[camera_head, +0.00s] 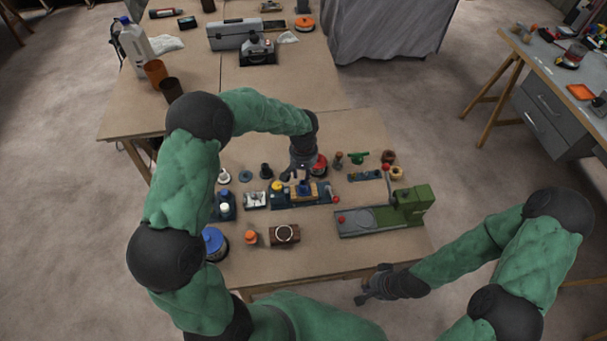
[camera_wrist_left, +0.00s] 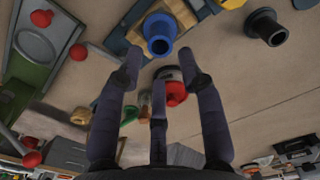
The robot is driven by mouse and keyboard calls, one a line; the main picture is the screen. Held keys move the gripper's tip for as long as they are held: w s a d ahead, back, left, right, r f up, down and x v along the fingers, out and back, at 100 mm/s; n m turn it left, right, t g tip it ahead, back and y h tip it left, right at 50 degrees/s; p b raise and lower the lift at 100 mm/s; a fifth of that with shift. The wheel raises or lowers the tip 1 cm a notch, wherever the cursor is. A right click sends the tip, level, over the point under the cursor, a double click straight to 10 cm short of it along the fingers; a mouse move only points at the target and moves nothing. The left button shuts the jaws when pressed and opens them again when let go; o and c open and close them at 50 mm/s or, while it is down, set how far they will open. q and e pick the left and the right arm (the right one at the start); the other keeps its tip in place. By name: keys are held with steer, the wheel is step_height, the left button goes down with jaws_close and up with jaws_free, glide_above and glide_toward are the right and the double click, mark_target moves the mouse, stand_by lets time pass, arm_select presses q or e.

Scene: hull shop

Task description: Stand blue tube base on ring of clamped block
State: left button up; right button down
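The blue tube base (camera_wrist_left: 160,34) stands on the wooden block (camera_wrist_left: 184,14), its open round end facing the wrist camera. In the head view the blue tube base (camera_head: 304,188) is partly behind my left gripper, on the block (camera_head: 323,190) held in a dark blue clamp (camera_head: 287,202). The ring under it is hidden, so I cannot tell how it is seated.
A black flanged tube (camera_wrist_left: 266,28) stands near the clamp. A red-topped object (camera_wrist_left: 174,92) is close to my left fingers. A green machine (camera_head: 410,206) stands at right, a brown block with a pale ring (camera_head: 284,235) in front.

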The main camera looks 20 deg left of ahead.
arm_select(q)
step_height(320, 180, up, 4)
steer(key=shift+r+p, duration=0.1)
steer(key=shift+p, duration=0.95)
